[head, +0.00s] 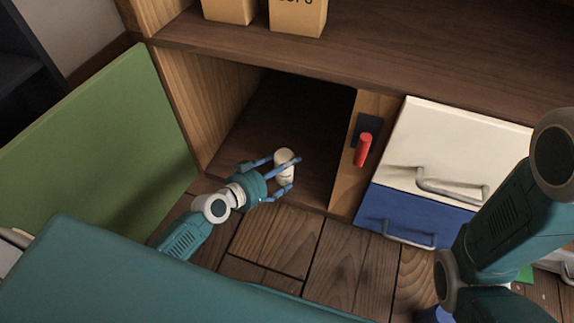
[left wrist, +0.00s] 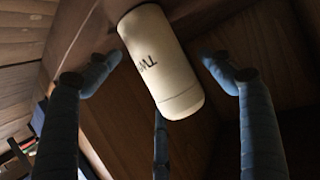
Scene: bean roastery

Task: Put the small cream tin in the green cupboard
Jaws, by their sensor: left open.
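The small cream tin (head: 284,163) stands at the front of the open cupboard (head: 300,110), on its floor near the front edge. The cupboard's green door (head: 100,155) is swung wide open to the left. My left gripper (head: 286,173) is open, with its fingers around the tin at the cupboard mouth. In the left wrist view the tin (left wrist: 160,62) sits between the spread fingers (left wrist: 160,75), with gaps on both sides and dark lettering on it. My right gripper is not in view; only my right arm shows at the right.
A red handle (head: 363,149) is on the wooden panel right of the opening. A cream drawer (head: 455,140) and a blue drawer (head: 410,215) are further right. Tan containers (head: 298,14) stand on the shelf above. The cupboard interior behind the tin looks empty.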

